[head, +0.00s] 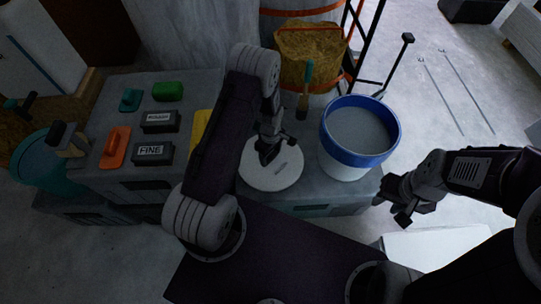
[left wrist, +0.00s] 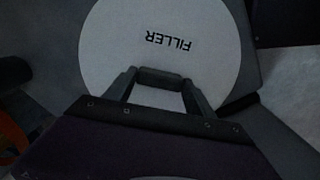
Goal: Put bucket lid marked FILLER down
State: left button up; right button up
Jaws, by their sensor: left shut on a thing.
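The white round lid (head: 262,181) is over the grey cabinet top, left of the bucket. In the left wrist view the lid (left wrist: 110,50) reads FILLER upside down. My left gripper (head: 268,152) is above it, shut on the lid's dark handle (left wrist: 160,76), which lies between the fingers. I cannot tell whether the lid touches the top or hangs just above it. The white bucket with a blue rim (head: 347,155) stands open, with grey content. My right gripper (head: 391,207) is to the right, in front of the bucket, empty with fingers apart.
Left on the worktop are dark boxes, one marked FINE (head: 152,153), an orange float (head: 115,147) and a green block (head: 167,91). A yellow thing (head: 201,128) is partly behind my left arm. Open floor lies right.

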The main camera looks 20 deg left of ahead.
pick_arm(q)
jog(key=o, duration=1.5)
jog(key=shift+f, duration=0.15)
notch_tip(320, 180, up, 12)
jog(key=p, duration=0.6)
notch_tip(320, 180, up, 8)
jog(key=m, duration=0.5)
send_over(270, 156)
jog(key=s+d, duration=0.1)
jog(key=s, duration=0.3)
jog(key=s+d+r+m+t, duration=0.1)
jog(key=s+r+m, duration=0.6)
jog(key=s+m, duration=0.2)
jog(key=shift+d+r, duration=0.2)
jog(key=shift+r, duration=0.1)
